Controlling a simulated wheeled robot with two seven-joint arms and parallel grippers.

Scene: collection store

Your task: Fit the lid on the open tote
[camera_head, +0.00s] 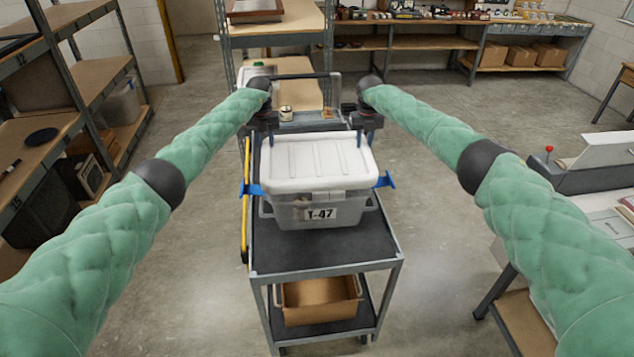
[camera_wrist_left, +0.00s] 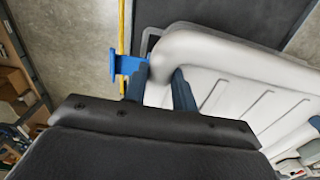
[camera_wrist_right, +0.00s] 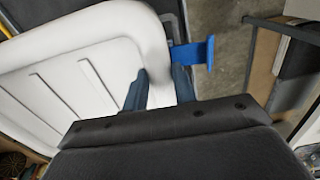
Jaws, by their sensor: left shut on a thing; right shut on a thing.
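I cannot tell whether the lid touches the tote's rim all round. Blue latches stick outward at the tote's left (camera_head: 250,188) and right (camera_head: 385,181). My left gripper (camera_head: 266,126) is shut on the lid's far left edge; the lid (camera_wrist_left: 240,85) shows between its fingers in the left wrist view. My right gripper (camera_head: 366,126) is shut on the lid's far right edge, and the lid (camera_wrist_right: 90,65) also fills the right wrist view's left side.
The tote stands on the dark top shelf of a cart (camera_head: 320,250). A brown bin (camera_head: 318,300) is on the cart's lower shelf. Shelving (camera_head: 75,110) stands at left, a workbench (camera_head: 430,42) at the back. A table with equipment is at right. Open floor surrounds the cart.

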